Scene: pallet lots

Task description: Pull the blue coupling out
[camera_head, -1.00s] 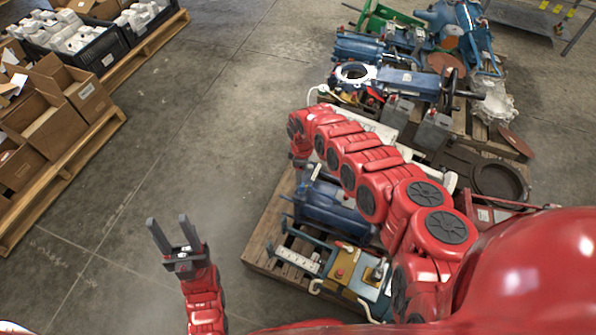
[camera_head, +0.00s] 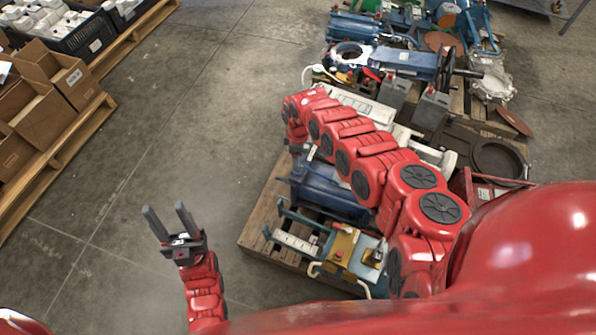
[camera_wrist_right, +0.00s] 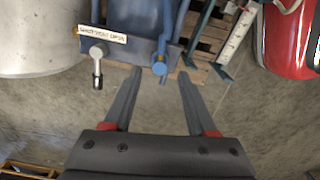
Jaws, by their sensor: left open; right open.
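A blue metal part (camera_head: 328,190), the likeliest blue coupling, lies on the loaded pallet below my right arm in the head view. In the right wrist view its blue body (camera_wrist_right: 142,14) shows at the top, with a dark end plate, a white label and a blue round knob (camera_wrist_right: 159,67). My right gripper (camera_wrist_right: 160,77) is open, its fingertips on either side of that knob in the picture; contact cannot be told. In the head view my arm mostly hides this gripper. My left gripper (camera_head: 168,214) is open and empty over bare floor, left of the pallet.
The wooden pallet (camera_head: 262,218) holds several machine parts packed closely, including a yellow-and-grey unit (camera_head: 345,250). More machinery (camera_head: 410,62) lies behind. Cardboard boxes (camera_head: 40,105) stand on a pallet at left. The floor between (camera_head: 190,130) is clear.

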